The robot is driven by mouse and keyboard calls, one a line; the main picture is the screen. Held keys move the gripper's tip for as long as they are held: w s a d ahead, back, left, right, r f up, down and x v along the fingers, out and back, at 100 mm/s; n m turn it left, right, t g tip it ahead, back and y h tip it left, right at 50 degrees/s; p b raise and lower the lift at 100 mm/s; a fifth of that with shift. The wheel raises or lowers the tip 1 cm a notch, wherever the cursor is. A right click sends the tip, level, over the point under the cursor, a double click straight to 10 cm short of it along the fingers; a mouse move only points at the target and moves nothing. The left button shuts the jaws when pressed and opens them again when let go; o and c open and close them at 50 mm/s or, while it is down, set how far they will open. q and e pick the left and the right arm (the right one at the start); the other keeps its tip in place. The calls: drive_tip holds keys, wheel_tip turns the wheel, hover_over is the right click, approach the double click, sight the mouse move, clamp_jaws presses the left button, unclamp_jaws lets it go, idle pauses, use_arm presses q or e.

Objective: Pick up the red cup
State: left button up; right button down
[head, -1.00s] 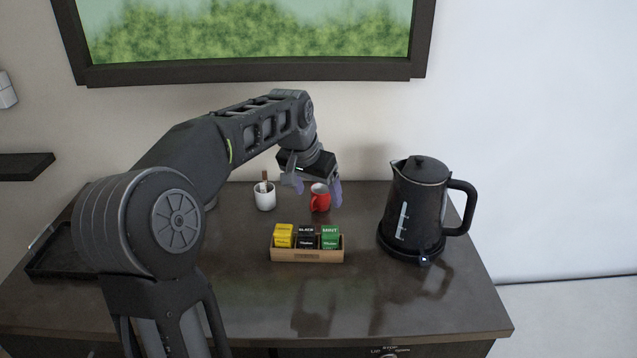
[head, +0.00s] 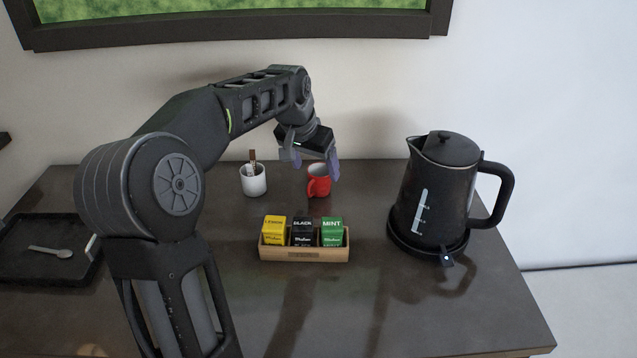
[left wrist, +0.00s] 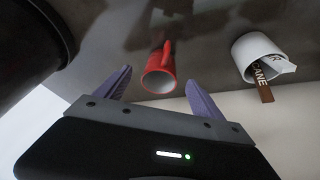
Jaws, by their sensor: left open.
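The red cup (head: 318,182) stands upright on the dark table, behind the tea box, with its handle toward the front. My left gripper (head: 316,172) is open above and around the back of the cup in the head view, partly in front of the wall. In the left wrist view the red cup (left wrist: 159,76) lies between and just beyond the two purple fingertips of my left gripper (left wrist: 157,78), with visible gaps on both sides. It is not held. My right gripper is in neither view.
A white cup (head: 253,182) with sticks stands left of the red cup. A wooden box (head: 304,254) of tea packets is in front. A black kettle (head: 432,195) stands at right. A black tray (head: 45,270) with a spoon (head: 50,251) is at left.

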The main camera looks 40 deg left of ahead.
sight(318, 180)
use_arm(q)
drive_tip(key=shift+w+f, duration=0.25)
drive_tip(key=shift+f, duration=0.25)
drive_tip(key=p+x, duration=0.1)
drive_tip(key=x, duration=0.4)
drive_tip(key=shift+s+a+f, duration=0.1)
drive_tip(key=shift+f, duration=0.05)
drive_tip(key=shift+c, duration=0.4)
drive_tip(key=c, duration=1.5)
